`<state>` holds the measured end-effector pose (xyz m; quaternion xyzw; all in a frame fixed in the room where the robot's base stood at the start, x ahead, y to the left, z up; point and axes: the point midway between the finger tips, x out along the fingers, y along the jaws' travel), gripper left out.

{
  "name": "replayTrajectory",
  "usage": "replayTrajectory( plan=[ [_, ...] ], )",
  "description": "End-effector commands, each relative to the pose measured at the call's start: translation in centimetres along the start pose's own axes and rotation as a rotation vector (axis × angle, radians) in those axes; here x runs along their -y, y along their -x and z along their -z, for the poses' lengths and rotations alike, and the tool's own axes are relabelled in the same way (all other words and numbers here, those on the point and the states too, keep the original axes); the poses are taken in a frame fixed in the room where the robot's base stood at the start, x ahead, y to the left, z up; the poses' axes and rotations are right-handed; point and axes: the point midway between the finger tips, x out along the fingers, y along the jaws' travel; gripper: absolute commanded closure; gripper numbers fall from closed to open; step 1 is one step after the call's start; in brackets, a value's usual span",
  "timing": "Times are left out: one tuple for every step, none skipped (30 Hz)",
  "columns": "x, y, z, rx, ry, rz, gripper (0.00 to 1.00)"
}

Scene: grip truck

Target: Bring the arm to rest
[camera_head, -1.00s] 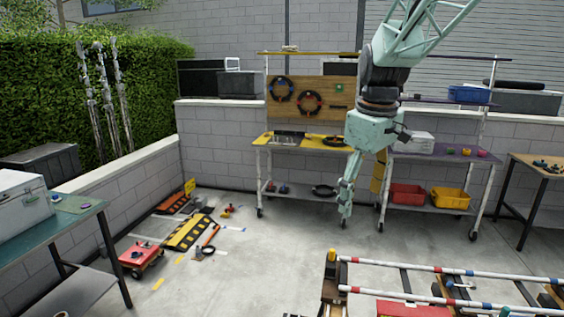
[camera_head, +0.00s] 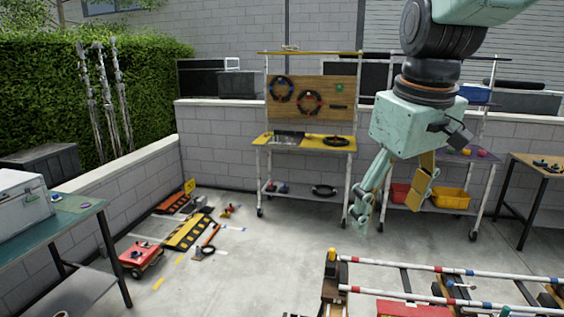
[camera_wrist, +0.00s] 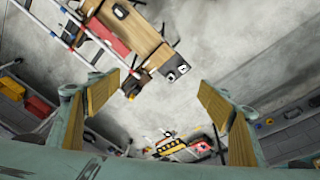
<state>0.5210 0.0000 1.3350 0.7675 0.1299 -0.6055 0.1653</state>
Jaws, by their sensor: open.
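My gripper (camera_head: 392,205) hangs from my pale green arm at the right of the head view, in the air in front of the shelf carts. Its two fingers are spread apart, with nothing between them. No object touches the fingers.
Below right is a rack with striped rails (camera_head: 430,267). A yellow-topped cart (camera_head: 315,142) stands by the block wall, and a yellow bin (camera_head: 451,198) sits on another cart. A red wagon (camera_head: 139,257) and striped ramp (camera_head: 188,232) are on the floor left. Mid-floor is clear.

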Motion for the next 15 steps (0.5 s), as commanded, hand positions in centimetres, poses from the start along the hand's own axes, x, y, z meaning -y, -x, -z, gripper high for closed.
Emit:
replayTrajectory(
  plan=[
    [0.4,0.3,-0.8,-0.004,-0.012,-0.002,0.28],
    [0.6,0.6,-1.3,-0.007,-0.022,-0.003,0.28],
    [0.9,0.8,-1.9,-0.009,-0.033,-0.004,0.28],
    [1.1,0.9,-2.4,-0.011,-0.041,-0.005,0.28],
    [1.3,1.1,-2.9,-0.013,-0.05,-0.006,0.28],
    [1.6,1.3,-3.5,-0.016,-0.062,-0.007,0.28],
    [1.8,1.4,-3.9,-0.018,-0.07,-0.007,0.28],
    [2.0,1.6,-4.4,-0.02,-0.079,-0.008,0.28],
    [2.3,1.8,-5.0,-0.023,-0.091,-0.009,0.28],
    [2.5,1.9,-5.5,-0.025,-0.099,-0.01,0.28],
    [2.7,2.0,-6.0,-0.027,-0.107,-0.011,0.28],
    [3.0,2.2,-6.6,-0.029,-0.12,-0.011,0.28],
    [3.2,2.3,-7.1,-0.032,-0.128,-0.012,0.28],
    [3.4,2.4,-7.5,-0.035,-0.136,-0.013,0.28],
    [3.7,2.5,-8.2,-0.036,-0.148,-0.013,0.28]
  ],
)
